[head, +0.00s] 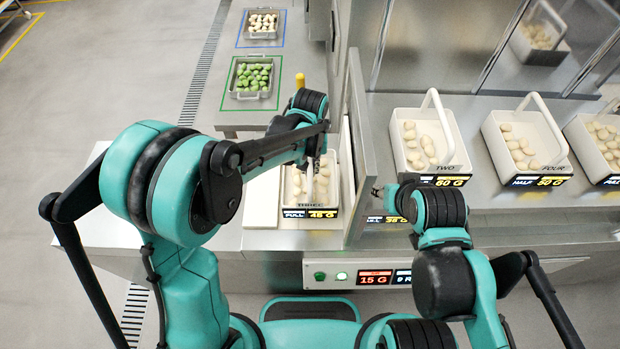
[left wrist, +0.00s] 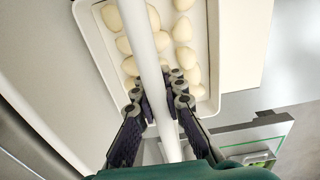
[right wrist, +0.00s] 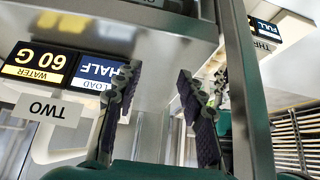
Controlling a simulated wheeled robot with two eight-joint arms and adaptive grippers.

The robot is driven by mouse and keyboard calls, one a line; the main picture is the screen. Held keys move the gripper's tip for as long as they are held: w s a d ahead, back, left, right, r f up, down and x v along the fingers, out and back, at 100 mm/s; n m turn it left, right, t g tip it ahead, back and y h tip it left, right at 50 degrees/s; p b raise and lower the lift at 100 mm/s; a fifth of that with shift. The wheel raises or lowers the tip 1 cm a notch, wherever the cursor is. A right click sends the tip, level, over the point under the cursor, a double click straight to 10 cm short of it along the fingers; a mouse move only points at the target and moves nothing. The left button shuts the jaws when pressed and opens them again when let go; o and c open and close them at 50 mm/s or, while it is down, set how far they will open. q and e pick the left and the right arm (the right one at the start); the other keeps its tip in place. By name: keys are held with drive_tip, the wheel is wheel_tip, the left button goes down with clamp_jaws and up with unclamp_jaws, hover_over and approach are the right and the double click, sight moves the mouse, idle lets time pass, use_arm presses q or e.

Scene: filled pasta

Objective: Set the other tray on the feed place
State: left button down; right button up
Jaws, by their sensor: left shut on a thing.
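A white tray with a tall handle, labelled THREE (head: 334,205), holds pale filled pasta. It stands at the left station behind a display reading FULL and 48 G. My left gripper (head: 318,160) is over it, shut on the tray's white handle (left wrist: 140,25), which runs between the fingers in the left wrist view. Green pasta lies in a metal tray (head: 233,85) inside a green outline, and pale pasta in another metal tray (head: 247,27) inside a blue outline. My right gripper (right wrist: 158,82) is open and empty, near the divider. I cannot tell which spot is the feed place.
White handled trays TWO (head: 461,155) and FOUR (head: 493,140) and one more (head: 573,133) stand in a row at the right. A metal divider (head: 360,130) separates them from tray THREE. A yellow post (head: 300,80) stands by the green outline. A white board (head: 262,205) lies left of tray THREE.

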use_arm(q)
drive_tip(key=shift+f+b, duration=0.4)
drive_tip(key=shift+f, duration=1.65)
use_arm(e)
drive_tip(key=shift+f, duration=0.45)
use_arm(q)
drive_tip(key=c, duration=1.6)
unclamp_jaws()
drive_tip(key=shift+f, duration=0.15)
use_arm(e)
drive_tip(key=shift+f, duration=0.1)
